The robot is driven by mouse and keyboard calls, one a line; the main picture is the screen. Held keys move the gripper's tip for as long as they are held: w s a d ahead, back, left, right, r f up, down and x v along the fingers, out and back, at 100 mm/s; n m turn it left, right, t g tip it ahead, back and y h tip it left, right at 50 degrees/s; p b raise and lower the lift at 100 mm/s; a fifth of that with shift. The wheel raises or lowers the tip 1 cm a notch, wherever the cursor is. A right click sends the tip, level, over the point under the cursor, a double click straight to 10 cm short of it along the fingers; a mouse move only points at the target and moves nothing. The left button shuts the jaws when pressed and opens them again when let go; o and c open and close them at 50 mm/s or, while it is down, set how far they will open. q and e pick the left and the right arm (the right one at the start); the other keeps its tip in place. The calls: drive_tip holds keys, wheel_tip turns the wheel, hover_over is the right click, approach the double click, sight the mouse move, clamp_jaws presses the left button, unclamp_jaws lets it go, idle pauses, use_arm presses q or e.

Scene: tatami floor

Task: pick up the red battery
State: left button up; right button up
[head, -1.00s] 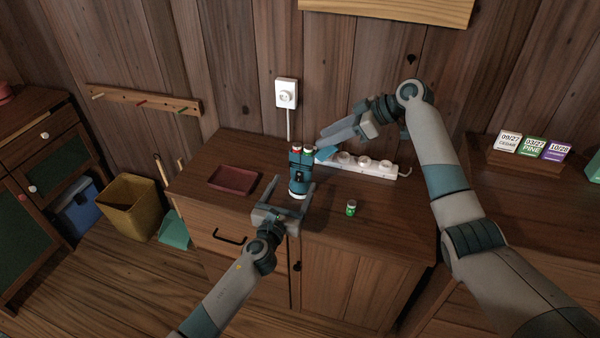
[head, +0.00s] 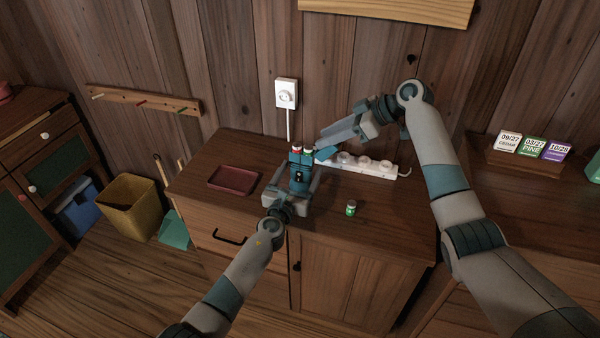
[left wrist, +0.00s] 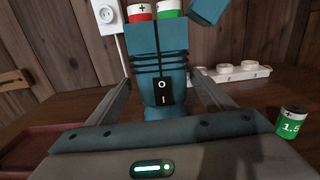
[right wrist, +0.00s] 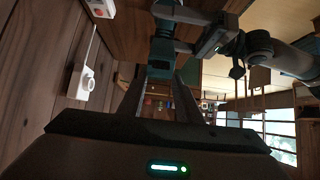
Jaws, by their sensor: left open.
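The red battery (head: 296,150) stands in the top of a teal device (head: 299,181), left of a green-topped battery (head: 308,150). In the left wrist view the red battery (left wrist: 140,12) shows a plus mark, cut by the top edge. My left gripper (head: 299,175) is open, its fingers on either side of the teal device, below the batteries. The device's black O/I switch (left wrist: 163,92) faces my left wrist camera. My right gripper (head: 325,146) is up at the right, beside a teal flap (head: 326,154); whether it grips that flap is unclear.
A loose green battery (head: 350,208) stands on the cabinet top to the right. A white power strip (head: 365,163) lies behind it. A dark red tray (head: 233,180) sits at the left. The wall socket (head: 286,94) is behind the device.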

use_arm(q)
drive_tip(key=shift+c, duration=0.5)
drive_tip(key=c, duration=1.1)
drive_tip(key=shift+c, duration=0.9)
use_arm(e)
drive_tip(key=shift+c, duration=0.7)
drive_tip(key=shift+a+n, duration=0.3)
drive_tip(key=shift+a, duration=0.1)
drive_tip(key=a+r+n+g+h, duration=0.15)
drive_tip(key=a+n+h, duration=0.25)
drive_tip(key=a+n, duration=0.5)
drive_tip(key=r+n+h, duration=0.1)
drive_tip(key=n+h, duration=0.1)
drive_tip(key=n, duration=0.1)
drive_tip(key=r+n+h, duration=0.2)
drive_tip(key=n, duration=0.2)
drive_tip(key=w+d+r+n+h, duration=0.1)
drive_tip(key=n+h, duration=0.1)
drive_tip(key=n, duration=0.1)
drive_tip(key=shift+r+n, duration=0.3)
drive_tip(key=shift+r, duration=0.05)
drive_tip(key=shift+f, duration=0.15)
